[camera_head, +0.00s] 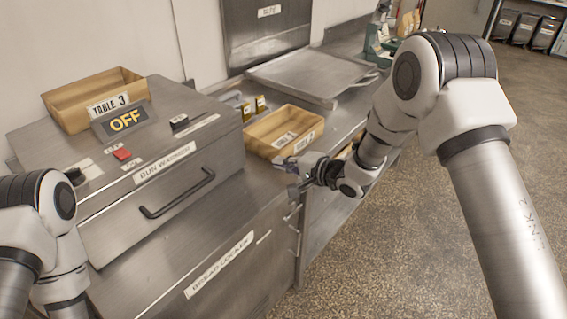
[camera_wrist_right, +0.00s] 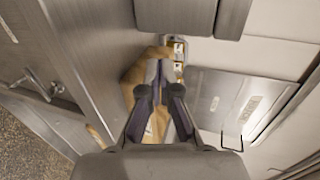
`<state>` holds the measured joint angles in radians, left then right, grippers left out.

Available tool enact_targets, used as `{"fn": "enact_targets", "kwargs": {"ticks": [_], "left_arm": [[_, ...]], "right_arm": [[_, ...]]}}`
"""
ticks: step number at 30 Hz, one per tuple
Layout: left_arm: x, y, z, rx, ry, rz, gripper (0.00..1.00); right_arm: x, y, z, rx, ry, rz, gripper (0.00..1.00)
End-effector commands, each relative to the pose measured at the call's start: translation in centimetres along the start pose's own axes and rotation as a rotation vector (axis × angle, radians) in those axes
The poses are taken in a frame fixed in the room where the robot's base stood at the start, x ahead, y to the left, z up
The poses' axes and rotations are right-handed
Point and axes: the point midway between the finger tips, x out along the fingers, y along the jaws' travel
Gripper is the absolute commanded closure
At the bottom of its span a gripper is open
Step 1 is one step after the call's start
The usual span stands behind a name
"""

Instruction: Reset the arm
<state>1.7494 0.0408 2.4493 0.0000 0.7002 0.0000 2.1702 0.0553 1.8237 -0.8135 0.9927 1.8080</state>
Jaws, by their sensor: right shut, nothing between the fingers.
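My right arm comes in from the right in the head view. Its gripper (camera_head: 297,170) is at the counter's front edge, just in front of a wooden box with labels (camera_head: 284,133). In the right wrist view the gripper (camera_wrist_right: 160,70) points toward the wooden box (camera_wrist_right: 137,75), with its fingers together and empty. I cannot tell whether the fingertips touch the box. My left arm shows at the lower left of the head view, but its gripper is out of the picture.
A bun warmer (camera_head: 150,180) with a handled drawer stands on the left; a sign on top reads OFF. A wooden box marked Table 3 (camera_head: 93,97) sits on it. A metal tray (camera_head: 310,76) lies on the counter behind. The floor (camera_head: 400,250) at right is clear.

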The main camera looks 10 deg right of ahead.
Motion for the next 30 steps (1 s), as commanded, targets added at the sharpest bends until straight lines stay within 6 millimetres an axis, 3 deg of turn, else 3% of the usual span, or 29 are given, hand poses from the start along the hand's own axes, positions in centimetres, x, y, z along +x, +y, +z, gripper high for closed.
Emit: {"fn": "enact_targets", "kwargs": {"ticks": [5, 7, 10, 13, 15, 17, 21, 25, 27, 30], "left_arm": [[0.0, 0.0, 0.0, 0.001, 0.0, 0.0, 0.06], [0.0, 0.0, 0.0, 0.001, 0.0, 0.0, 0.06], [0.0, 0.0, 0.0, 0.001, 0.0, 0.0, 0.06], [0.0, 0.0, 0.0, 0.001, 0.0, 0.0, 0.06], [0.0, 0.0, 0.0, 0.001, 0.0, 0.0, 0.06], [0.0, 0.0, 0.0, 0.001, 0.0, 0.0, 0.06], [0.0, 0.0, 0.0, 0.001, 0.0, 0.0, 0.06], [0.0, 0.0, 0.0, 0.001, 0.0, 0.0, 0.06], [0.0, 0.0, 0.0, 0.001, 0.0, 0.0, 0.06], [0.0, 0.0, 0.0, 0.001, 0.0, 0.0, 0.06]], "right_arm": [[-0.4, 0.5, 0.1, 0.006, -0.001, 0.006, 1.0], [-0.2, 2.4, 0.4, 0.023, -0.008, 0.031, 1.0], [-0.5, 7.9, 2.1, 0.085, -0.025, 0.112, 1.0], [-2.7, 15.9, 4.7, 0.204, 0.005, 0.256, 1.0], [-5.4, 21.5, 6.7, 0.215, 0.038, 0.385, 1.0], [-8.3, 25.8, 8.5, 0.178, 0.054, 0.506, 1.0], [-17.1, 33.9, 13.1, -0.011, 0.005, 0.828, 1.0], [-25.8, 37.1, 16.4, -0.303, -0.195, 1.101, 1.0], [-28.5, 37.4, 17.1, -0.453, -0.319, 1.174, 1.0], [-29.9, 37.7, 17.3, -0.624, -0.462, 1.2, 1.0]]}}
